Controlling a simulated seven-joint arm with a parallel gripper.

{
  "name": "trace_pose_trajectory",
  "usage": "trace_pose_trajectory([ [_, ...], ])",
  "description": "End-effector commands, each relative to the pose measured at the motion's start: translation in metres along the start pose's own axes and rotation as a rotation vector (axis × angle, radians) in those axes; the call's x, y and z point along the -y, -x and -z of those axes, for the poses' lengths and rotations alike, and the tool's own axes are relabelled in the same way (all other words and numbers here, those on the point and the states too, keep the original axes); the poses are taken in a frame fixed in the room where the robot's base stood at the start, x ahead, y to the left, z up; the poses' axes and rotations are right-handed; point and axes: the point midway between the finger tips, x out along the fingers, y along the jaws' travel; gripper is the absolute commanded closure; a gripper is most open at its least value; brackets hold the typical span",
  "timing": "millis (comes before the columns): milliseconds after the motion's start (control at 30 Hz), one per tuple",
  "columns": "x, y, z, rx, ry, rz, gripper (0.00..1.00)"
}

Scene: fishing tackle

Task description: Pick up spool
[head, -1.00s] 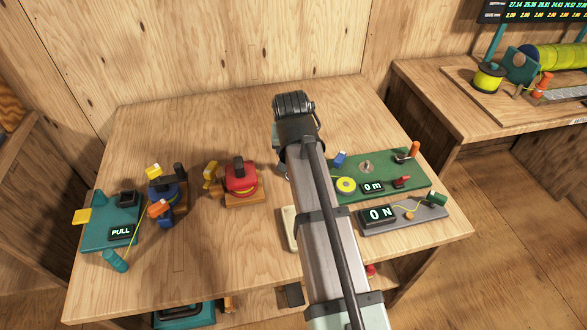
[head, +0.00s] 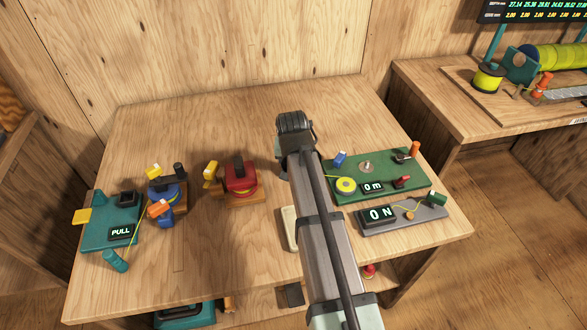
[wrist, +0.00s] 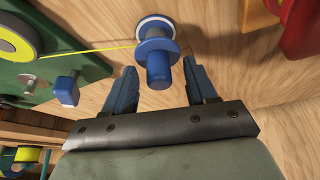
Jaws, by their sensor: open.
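A blue spool (wrist: 157,45) with a white-rimmed round end and a blue stem stands on the wooden table, at the top middle of the wrist view. A thin yellow line reaches it from the yellow reel. My gripper (wrist: 159,66) is open, with one blue finger on each side of the stem's near end. The fingers appear apart from the stem, and nothing is held. In the head view my gripper's wrist end (head: 294,125) is over the middle of the table, and my arm hides the spool there.
A green board with a yellow reel (head: 346,185) and pegs lies right of my arm. A grey board with a display (head: 380,215) is in front of it. A red reel (head: 240,178) and a blue reel (head: 163,194) stand to the left. The back of the table is clear.

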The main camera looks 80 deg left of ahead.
Motion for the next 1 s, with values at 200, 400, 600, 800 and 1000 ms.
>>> trace_pose_trajectory([
  [200, 0.000, -0.002, 0.000, 0.000, 0.000, 0.000, 0.43],
  [400, 0.000, -0.002, 0.000, 0.000, 0.000, 0.000, 0.61],
  [600, 0.000, -0.002, 0.000, 0.000, 0.000, 0.000, 0.78],
  [800, 0.000, -0.001, 0.000, -0.001, 0.000, 0.000, 0.78],
  [1000, 0.000, 0.011, 0.006, -0.003, 0.000, 0.000, 0.78],
])
